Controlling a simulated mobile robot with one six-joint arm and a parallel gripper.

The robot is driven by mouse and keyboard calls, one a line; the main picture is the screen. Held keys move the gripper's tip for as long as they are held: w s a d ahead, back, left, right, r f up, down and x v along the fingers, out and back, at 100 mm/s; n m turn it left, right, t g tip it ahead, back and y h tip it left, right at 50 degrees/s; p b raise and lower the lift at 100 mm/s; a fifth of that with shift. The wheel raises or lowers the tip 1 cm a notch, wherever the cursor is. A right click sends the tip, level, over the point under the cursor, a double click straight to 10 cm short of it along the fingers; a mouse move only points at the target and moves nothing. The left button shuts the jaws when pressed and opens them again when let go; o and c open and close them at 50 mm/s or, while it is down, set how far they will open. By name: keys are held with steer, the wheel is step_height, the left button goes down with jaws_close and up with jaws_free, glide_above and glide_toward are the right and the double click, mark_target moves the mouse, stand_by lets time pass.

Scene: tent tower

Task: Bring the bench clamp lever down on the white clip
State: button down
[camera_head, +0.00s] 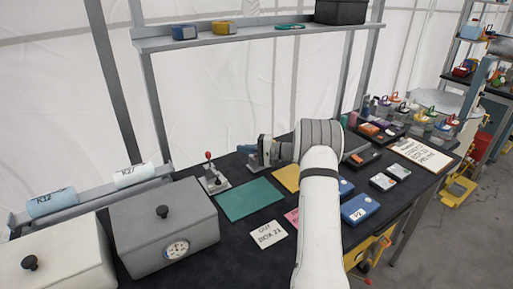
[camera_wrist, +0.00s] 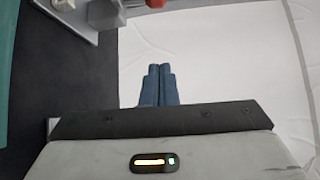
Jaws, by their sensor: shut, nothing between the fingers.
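The bench clamp (camera_head: 214,183) stands on the dark bench, left of my gripper, behind the teal mat. Its lever stands about upright with a red knob (camera_head: 208,155) on top. In the wrist view the clamp's grey base (camera_wrist: 78,15) is cut off by the top edge, with part of the red knob (camera_wrist: 155,3) beside it. The white clip cannot be told apart clearly from the clamp's pale parts. My gripper (camera_head: 243,148) is to the right of the lever, apart from it. Its blue fingers (camera_wrist: 160,70) are shut together and empty.
A teal mat (camera_head: 250,199) and a card (camera_head: 268,234) lie before the clamp. An overhead shelf (camera_head: 250,37) runs above the bench's back. Trays and tools fill the right side.

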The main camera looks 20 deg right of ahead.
mark_target(213, 167)
steer(key=w+a+p, duration=0.2)
steer(key=a+p, duration=0.2)
steer(key=a, duration=0.6)
steer(key=shift+w+a+f, duration=0.2)
steer(key=shift+w+a, duration=0.1)
steer(key=shift+w, duration=0.1)
